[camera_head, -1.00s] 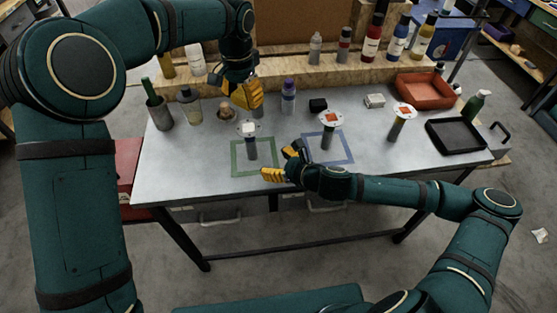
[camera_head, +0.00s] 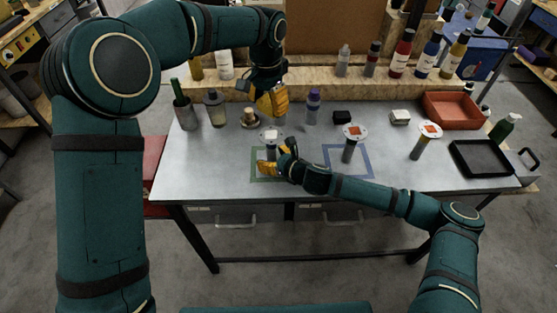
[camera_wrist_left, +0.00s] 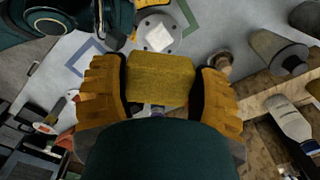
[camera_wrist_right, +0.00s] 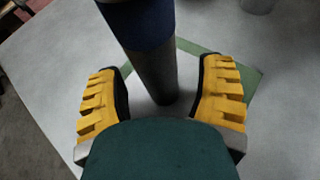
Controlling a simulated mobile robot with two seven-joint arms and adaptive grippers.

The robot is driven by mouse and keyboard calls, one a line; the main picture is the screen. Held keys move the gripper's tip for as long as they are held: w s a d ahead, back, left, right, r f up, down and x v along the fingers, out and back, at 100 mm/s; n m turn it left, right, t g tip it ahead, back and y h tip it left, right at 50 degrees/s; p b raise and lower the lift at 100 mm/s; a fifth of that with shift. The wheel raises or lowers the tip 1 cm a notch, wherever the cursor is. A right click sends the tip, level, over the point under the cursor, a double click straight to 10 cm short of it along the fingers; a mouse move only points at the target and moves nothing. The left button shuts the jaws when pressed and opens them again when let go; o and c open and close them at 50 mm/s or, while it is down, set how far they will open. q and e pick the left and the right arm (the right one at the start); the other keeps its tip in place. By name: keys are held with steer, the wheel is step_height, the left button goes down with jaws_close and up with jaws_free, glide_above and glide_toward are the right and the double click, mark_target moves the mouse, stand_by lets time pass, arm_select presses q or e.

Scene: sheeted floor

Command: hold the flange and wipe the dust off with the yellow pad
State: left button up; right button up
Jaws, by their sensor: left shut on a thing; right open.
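The flange (camera_head: 271,133) stands upright on its stem at the green square (camera_head: 254,170), with a whitish square patch on its round top. It also shows in the left wrist view (camera_wrist_left: 158,36). My right gripper (camera_head: 277,164) is open low beside the stem. In the right wrist view the grey and dark blue stem (camera_wrist_right: 155,62) rises between and just beyond the open fingers (camera_wrist_right: 163,100). My left gripper (camera_head: 270,108) is shut on the yellow pad (camera_wrist_left: 160,78), a block held between both fingers, above and behind the flange. The head view barely shows the pad.
Two more flanges with orange patches, one at the blue square (camera_head: 353,132) and one further right (camera_head: 429,130), stand on the table. A black tray (camera_head: 482,158) and red bin (camera_head: 452,110) are at right. A purple-capped bottle (camera_head: 312,108) and small wooden-topped object (camera_head: 250,118) stand behind.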

jaws_close()
stand_by(0.3)
stand_by(0.4)
